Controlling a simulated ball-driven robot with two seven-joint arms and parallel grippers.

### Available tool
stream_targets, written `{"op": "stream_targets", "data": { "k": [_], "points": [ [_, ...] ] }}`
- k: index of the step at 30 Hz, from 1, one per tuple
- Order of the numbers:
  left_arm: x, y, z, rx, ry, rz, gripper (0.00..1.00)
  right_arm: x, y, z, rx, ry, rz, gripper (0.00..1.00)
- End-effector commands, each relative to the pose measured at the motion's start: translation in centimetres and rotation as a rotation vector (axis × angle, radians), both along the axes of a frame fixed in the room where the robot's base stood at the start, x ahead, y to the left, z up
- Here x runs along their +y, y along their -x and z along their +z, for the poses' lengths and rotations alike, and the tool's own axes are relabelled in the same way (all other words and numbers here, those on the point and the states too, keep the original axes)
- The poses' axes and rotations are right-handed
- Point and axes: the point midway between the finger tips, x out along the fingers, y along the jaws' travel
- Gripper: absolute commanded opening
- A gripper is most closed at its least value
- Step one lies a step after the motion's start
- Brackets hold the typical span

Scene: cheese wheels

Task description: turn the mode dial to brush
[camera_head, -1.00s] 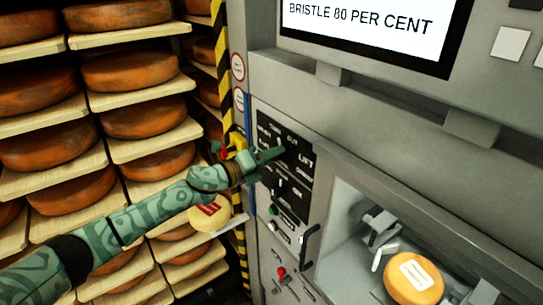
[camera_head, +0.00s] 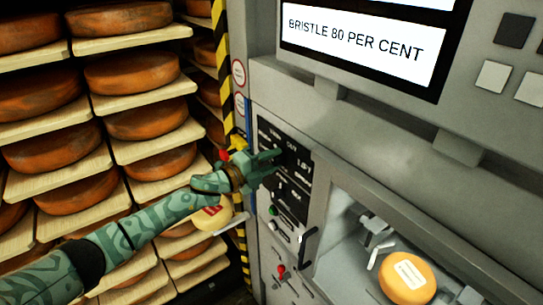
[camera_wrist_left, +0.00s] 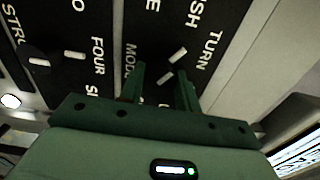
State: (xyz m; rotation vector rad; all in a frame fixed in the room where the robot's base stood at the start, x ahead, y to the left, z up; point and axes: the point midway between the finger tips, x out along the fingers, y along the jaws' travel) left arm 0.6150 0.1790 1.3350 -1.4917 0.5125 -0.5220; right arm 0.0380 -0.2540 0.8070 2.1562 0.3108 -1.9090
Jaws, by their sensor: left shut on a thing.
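The black control panel (camera_head: 296,165) is on the grey machine, with white lettering that is partly readable. My left gripper (camera_head: 279,161) reaches it from the left, with its fingertips at the panel face. In the left wrist view, the gripper's two green fingers (camera_wrist_left: 161,72) are shut on the mode dial (camera_wrist_left: 163,82), one on each side. The dial is dark with a slanted white mark, and another white mark lies just above it. "MODE" is partly covered by the left finger. "TURN" and a cut-off word ending in "SH" show on the right. My right gripper is not in view.
A screen (camera_head: 355,45) above reads "BRISTLE 80 PER CENT". Another knob (camera_wrist_left: 38,62) is left of the dial. A lever (camera_head: 309,246) and a red-topped switch (camera_head: 281,270) sit below the panel. A cheese wheel (camera_head: 408,278) lies in the machine's bay. Cheese shelves (camera_head: 150,85) fill the left.

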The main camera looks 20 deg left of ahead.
Motion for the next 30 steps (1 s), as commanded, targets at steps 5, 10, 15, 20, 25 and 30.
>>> {"op": "stream_targets", "data": {
  "k": [5,10,15,20,25,30],
  "points": [
    [0.0,0.0,0.1,0.066,0.083,0.001,0.10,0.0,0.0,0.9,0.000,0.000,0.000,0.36],
    [0.0,0.0,0.0,0.107,0.135,0.001,0.10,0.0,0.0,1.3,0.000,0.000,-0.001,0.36],
    [0.0,0.0,0.0,0.127,0.162,0.000,0.10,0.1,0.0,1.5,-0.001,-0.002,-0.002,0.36],
    [0.0,0.0,0.0,0.133,0.170,0.000,0.10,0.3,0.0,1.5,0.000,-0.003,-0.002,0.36],
    [0.0,0.0,-0.1,0.132,0.170,-0.001,0.10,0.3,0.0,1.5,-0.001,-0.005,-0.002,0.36],
    [0.0,0.0,-0.1,0.132,0.170,-0.001,0.49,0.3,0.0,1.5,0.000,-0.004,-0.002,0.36]
  ]
}}
